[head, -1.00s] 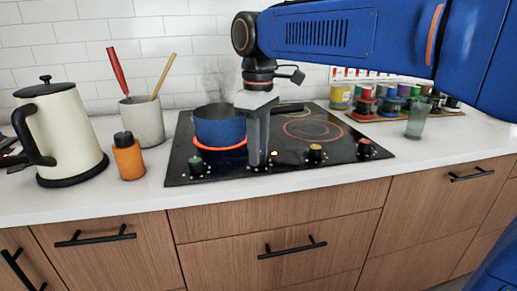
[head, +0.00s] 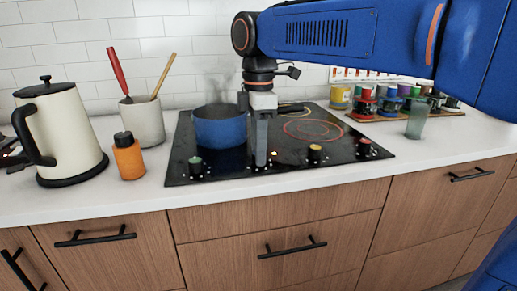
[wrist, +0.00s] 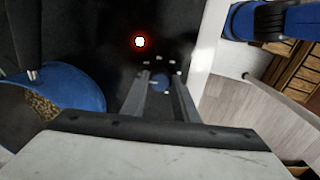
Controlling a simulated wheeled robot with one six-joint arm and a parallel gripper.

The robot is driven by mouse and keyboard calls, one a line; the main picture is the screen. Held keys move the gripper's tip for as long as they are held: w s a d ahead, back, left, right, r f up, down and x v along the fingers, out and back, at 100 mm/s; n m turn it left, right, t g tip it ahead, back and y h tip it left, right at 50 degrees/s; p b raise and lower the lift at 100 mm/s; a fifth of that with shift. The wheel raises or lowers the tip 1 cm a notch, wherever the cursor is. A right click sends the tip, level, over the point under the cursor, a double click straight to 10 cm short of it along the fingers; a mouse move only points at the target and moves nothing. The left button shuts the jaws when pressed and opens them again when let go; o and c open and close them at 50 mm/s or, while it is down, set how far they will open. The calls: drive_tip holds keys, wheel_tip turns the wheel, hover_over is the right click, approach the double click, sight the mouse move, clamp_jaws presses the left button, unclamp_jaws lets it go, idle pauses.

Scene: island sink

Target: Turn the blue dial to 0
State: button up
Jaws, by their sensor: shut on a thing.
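The blue dial (wrist: 160,83) shows between the fingertips in the wrist view. In the head view it is hidden behind my gripper (head: 260,160), which points straight down at the front edge of the black cooktop (head: 345,147). My gripper is shut on the dial, with one finger on each side in the wrist view (wrist: 161,78). Small white marks surround the dial, but I cannot read its setting. The burner under the blue pot (head: 220,127) shows no glow.
A green-topped dial (head: 196,165) stands left of my gripper; yellow (head: 315,152) and red (head: 364,147) ones stand to its right. A small light (head: 274,153) glows on the cooktop. An orange bottle (head: 128,157) and a kettle (head: 60,135) stand at left.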

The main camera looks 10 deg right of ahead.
idle(0.5)
drive_tip(key=o, duration=1.1)
drive_tip(key=shift+c, duration=0.2)
wheel_tip(320, 180, up, 18)
drive_tip(key=shift+f, duration=0.25)
